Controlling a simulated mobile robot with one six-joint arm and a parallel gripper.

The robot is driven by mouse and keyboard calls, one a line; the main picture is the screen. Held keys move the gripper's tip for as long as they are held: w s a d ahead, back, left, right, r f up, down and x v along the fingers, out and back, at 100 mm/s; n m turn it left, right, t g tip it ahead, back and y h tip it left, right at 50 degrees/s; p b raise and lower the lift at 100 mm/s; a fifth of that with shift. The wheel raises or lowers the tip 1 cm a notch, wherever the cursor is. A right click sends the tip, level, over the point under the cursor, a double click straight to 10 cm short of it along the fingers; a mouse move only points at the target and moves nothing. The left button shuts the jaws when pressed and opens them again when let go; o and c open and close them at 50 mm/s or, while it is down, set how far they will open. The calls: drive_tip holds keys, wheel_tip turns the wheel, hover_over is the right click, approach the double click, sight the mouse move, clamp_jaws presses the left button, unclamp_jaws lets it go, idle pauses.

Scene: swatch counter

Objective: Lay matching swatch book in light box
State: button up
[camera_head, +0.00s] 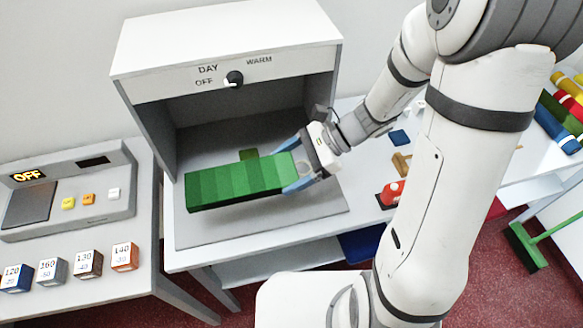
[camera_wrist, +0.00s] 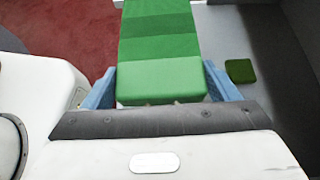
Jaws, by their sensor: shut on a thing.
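A long green swatch book (camera_head: 238,182), banded in several shades of green, is in my gripper (camera_head: 296,172). My gripper's blue fingers are shut on its right end, and the book extends left across the front of the light box (camera_head: 144,104). The wrist view shows the book (camera_wrist: 160,45) between both blue fingers (camera_wrist: 161,88). A small dark green square (camera_head: 249,154) lies on the grey box floor, just behind the book; it also shows in the wrist view (camera_wrist: 241,71). The box's knob (camera_head: 234,78) points up toward DAY. I cannot tell whether the book touches the floor.
Left is a console (camera_head: 72,190) reading OFF, with numbered cubes (camera_head: 88,263) in front. Right of the box, a blue square (camera_head: 399,138), a wooden stamp-like object (camera_head: 402,163) and a red object (camera_head: 391,193) sit on the counter. Coloured rolls (camera_head: 566,100) and a green broom (camera_head: 527,248) are farther right.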

drive_tip(key=w+f+b, duration=0.1)
drive_tip(key=f+b, duration=0.1)
drive_tip(key=w+f+b, duration=0.1)
drive_tip(key=f+b, duration=0.1)
drive_tip(key=f, duration=0.1)
drive_tip(key=w+a+f+b, duration=0.1)
drive_tip(key=f+b, duration=0.1)
drive_tip(key=f, duration=0.1)
drive_tip(key=shift+w, duration=0.35)
drive_tip(key=shift+f+b, duration=1.2)
drive_tip(key=shift+f, duration=0.45)
drive_tip(key=o, duration=1.4)
drive_tip(key=shift+d, duration=0.1)
drive_tip(key=shift+c, duration=0.2)
drive_tip(key=v, duration=0.7)
drive_tip(key=shift+d+r, duration=0.2)
drive_tip(key=shift+d, duration=0.15)
